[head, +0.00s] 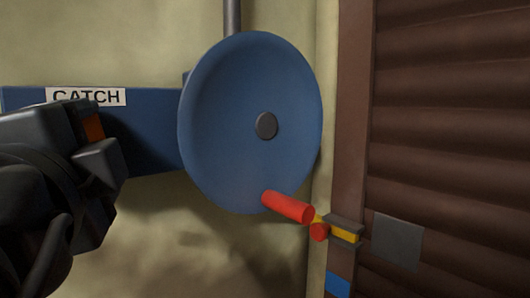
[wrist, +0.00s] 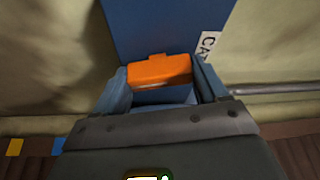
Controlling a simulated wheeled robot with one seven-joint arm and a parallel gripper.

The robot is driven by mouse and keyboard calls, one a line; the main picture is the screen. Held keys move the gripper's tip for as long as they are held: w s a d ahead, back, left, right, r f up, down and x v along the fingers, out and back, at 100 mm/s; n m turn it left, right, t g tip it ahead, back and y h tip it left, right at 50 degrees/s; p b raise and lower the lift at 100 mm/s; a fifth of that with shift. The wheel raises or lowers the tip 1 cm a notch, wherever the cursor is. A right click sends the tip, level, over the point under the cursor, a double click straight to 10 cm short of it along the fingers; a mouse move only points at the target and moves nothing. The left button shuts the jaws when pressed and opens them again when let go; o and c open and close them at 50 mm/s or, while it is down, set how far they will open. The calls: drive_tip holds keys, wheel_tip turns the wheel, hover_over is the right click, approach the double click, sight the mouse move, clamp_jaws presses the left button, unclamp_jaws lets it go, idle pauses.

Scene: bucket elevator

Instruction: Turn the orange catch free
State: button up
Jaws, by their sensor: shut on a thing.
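The orange catch (wrist: 160,71) shows in the wrist view between the two fingers of my gripper (wrist: 162,82), against a blue bar (wrist: 165,25). My gripper is shut on it, with a finger on each side. In the head view my gripper (head: 100,150) is at the left, in front of the blue bar (head: 155,140) under the white CATCH label (head: 86,97). A small orange patch of the catch (head: 93,127) shows there between dark gripper parts. Most of the catch is hidden in that view.
A blue wheel (head: 225,120) with a red handle (head: 288,207) stands right of the bar. A yellow bar with a red end (head: 319,232) sits in a grey bracket on the brown post. A brown slatted shutter (head: 450,120) fills the right side.

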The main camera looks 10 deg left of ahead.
drive_tip(key=shift+w+d+r+m+h, duration=0.1)
drive_tip(key=shift+d+m+h, duration=0.1)
drive_tip(key=shift+m, duration=0.4)
drive_tip(key=shift+w+d+r+m+h, duration=0.1)
drive_tip(key=shift+m+h, duration=0.1)
drive_tip(key=shift+m, duration=0.4)
drive_tip(key=o, duration=1.1)
drive_tip(key=shift+a+f+g, duration=0.1)
drive_tip(key=shift+g, duration=0.2)
drive_tip(key=shift+c, duration=0.2)
drive_tip(key=shift+s, duration=0.15)
drive_tip(key=v, duration=0.7)
drive_tip(key=shift+s, duration=0.15)
